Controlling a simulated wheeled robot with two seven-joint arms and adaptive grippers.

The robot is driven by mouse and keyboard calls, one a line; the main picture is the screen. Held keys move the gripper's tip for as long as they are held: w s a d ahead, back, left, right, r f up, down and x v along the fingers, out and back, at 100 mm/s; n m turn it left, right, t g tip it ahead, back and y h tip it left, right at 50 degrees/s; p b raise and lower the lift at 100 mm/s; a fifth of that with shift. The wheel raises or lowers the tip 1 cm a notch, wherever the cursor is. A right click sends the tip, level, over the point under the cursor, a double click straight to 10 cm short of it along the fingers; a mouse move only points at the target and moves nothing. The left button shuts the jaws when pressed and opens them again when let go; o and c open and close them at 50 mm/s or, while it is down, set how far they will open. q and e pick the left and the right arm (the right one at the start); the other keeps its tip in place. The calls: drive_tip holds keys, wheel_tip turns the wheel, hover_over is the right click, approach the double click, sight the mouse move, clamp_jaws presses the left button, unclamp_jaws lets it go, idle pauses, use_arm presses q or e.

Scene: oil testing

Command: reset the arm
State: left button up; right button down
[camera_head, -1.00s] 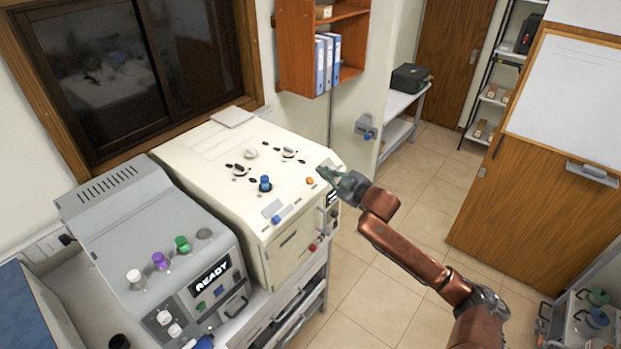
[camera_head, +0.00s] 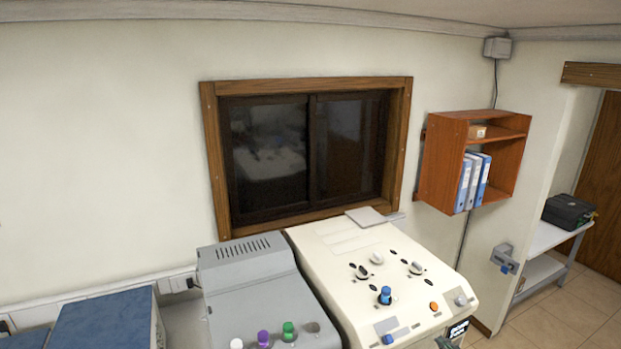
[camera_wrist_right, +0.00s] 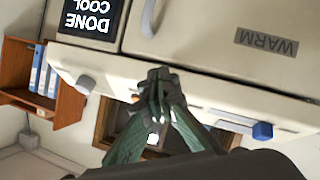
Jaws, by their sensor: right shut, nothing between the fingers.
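My right gripper (camera_wrist_right: 160,100) shows in the right wrist view with its fingers together and nothing between them. It is in front of the cream machine (camera_wrist_right: 205,75), near its front face; I cannot tell whether it touches. In the head view only a small dark green bit of the right gripper (camera_head: 444,342) shows at the bottom edge, by the cream machine's front (camera_head: 350,260). The rest of my right arm is out of the head view. My left gripper is in neither view.
The grey machine (camera_head: 240,275) stands left of the cream one, with white, purple and green caps. The cream machine has a blue knob (camera_head: 385,295). An orange wall shelf (camera_head: 500,150) holds blue binders. A display reading DONE COOL (camera_wrist_right: 92,18) appears upside down.

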drive_tip(key=s+a+f+m+g+h, duration=0.1)
drive_tip(key=s+a+f+m+g, duration=0.1)
drive_tip(key=s+f, duration=0.65)
drive_tip(key=s+a+f+m+g+h, duration=0.1)
drive_tip(key=s+a+f+g, duration=0.15)
drive_tip(key=s+f, duration=0.65)
drive_tip(key=s+a+f+m+g, duration=0.1)
drive_tip(key=s+f+m+g, duration=0.1)
drive_tip(key=s, duration=0.9)
drive_tip(key=s+a+f+m+g, duration=0.1)
drive_tip(key=s+f+m+g, duration=0.15)
drive_tip(key=s, duration=0.75)
drive_tip(key=s+a+f+g+b, duration=0.2)
drive_tip(key=f+b, duration=0.9)
drive_tip(key=f, duration=3.3)
drive_tip(key=s+f+n+g+b, duration=0.1)
drive_tip(key=s+f+b, duration=0.7)
drive_tip(key=s+f, duration=1.2)
wheel_tip(320, 180, down, 4)
drive_tip(key=shift+d+r+b, duration=0.1)
drive_tip(key=shift+d+b, duration=0.2)
drive_tip(key=shift+d, duration=0.05)
drive_tip(key=shift+s+n, duration=0.1)
drive_tip(key=shift+n, duration=0.15)
